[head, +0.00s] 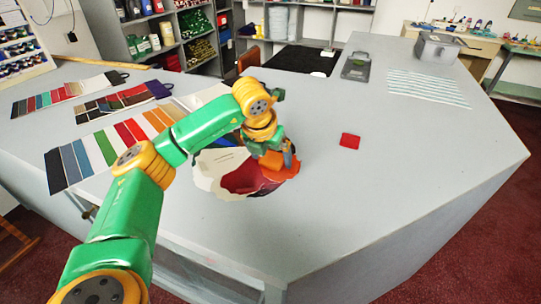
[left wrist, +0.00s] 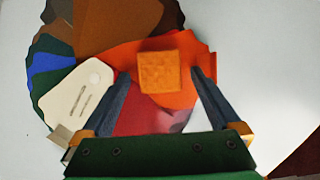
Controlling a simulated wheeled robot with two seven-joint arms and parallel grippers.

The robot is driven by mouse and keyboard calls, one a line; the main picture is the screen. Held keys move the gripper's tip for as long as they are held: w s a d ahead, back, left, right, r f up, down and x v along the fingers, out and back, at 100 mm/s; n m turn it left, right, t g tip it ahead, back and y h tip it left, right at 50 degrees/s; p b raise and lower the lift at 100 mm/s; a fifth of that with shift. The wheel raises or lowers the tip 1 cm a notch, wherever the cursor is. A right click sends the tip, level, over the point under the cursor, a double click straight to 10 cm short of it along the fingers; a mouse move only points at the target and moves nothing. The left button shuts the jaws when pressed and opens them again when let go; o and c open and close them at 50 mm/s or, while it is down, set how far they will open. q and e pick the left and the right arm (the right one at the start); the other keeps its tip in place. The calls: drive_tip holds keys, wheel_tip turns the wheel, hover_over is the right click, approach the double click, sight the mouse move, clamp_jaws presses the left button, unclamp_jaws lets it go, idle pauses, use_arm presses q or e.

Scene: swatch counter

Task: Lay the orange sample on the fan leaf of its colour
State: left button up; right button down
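The orange sample (left wrist: 160,72) is a small textured square. In the left wrist view it appears to lie flat on the orange fan leaf (left wrist: 125,55), within its edges. My left gripper (left wrist: 160,74) is open, with one finger on each side of the sample and a gap at both sides. The round fan of colour leaves also shows brown (left wrist: 105,30), blue and green leaves and a cream cover (left wrist: 80,92). In the head view my left gripper (head: 280,158) is low over the fan (head: 207,170) and hides much of it. My right gripper is not in view.
A red sample (head: 350,141) lies on the grey counter right of the fan. Several colour strip cards (head: 75,160) lie at the left. A dark clipboard-like object (head: 356,66), a striped sheet (head: 428,88) and a grey box (head: 438,48) sit toward the back. The counter's front right is clear.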

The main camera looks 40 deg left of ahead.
use_arm(q)
drive_tip(key=shift+r, duration=0.35)
drive_tip(key=v, duration=1.1)
drive_tip(key=shift+s+r+p, duration=0.2)
drive_tip(key=shift+r+p, duration=0.05)
drive_tip(key=shift+p, duration=0.05)
